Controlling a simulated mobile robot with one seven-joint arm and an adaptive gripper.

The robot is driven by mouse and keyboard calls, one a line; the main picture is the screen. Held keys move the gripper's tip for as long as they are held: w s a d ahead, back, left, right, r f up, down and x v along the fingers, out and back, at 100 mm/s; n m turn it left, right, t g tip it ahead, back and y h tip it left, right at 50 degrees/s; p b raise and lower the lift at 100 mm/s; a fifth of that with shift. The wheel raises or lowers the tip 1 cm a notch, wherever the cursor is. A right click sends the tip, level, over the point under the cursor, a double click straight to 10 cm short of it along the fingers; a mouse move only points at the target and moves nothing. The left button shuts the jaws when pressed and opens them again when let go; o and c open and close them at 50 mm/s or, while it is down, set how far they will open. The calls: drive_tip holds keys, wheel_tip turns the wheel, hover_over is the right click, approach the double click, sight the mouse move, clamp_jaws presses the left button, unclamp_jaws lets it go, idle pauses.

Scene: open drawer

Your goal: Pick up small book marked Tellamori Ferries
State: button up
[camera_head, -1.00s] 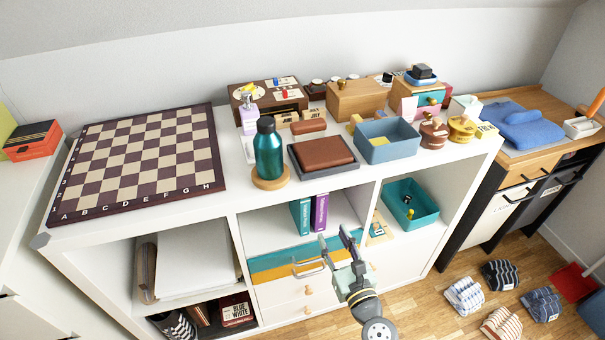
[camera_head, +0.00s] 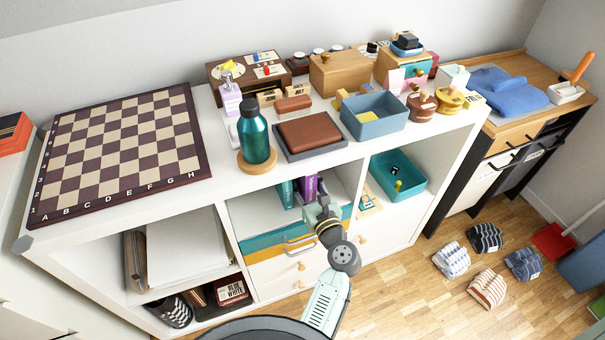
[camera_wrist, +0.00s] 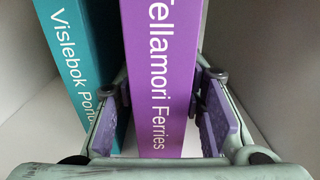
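The purple book marked Tellamori Ferries (camera_wrist: 162,60) stands upright in the shelf compartment, its spine facing my wrist camera. It also shows in the head view (camera_head: 309,187), partly hidden by my arm. My gripper (camera_wrist: 165,118) is open, with one finger on each side of the purple spine. The left finger is between the purple book and the teal book; a gap shows at the right finger. In the head view my gripper (camera_head: 318,206) reaches into the compartment.
A teal book marked Vislebok (camera_wrist: 78,55) stands just left of the purple one. The white shelf walls (camera_wrist: 270,60) are close on the right. A teal bin (camera_head: 413,188) is in the compartment to the right. A drawer with a handle (camera_head: 290,243) is below.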

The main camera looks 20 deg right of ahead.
drive_tip(key=shift+w, duration=0.75)
drive_tip(key=shift+c, duration=0.3)
clamp_jaws()
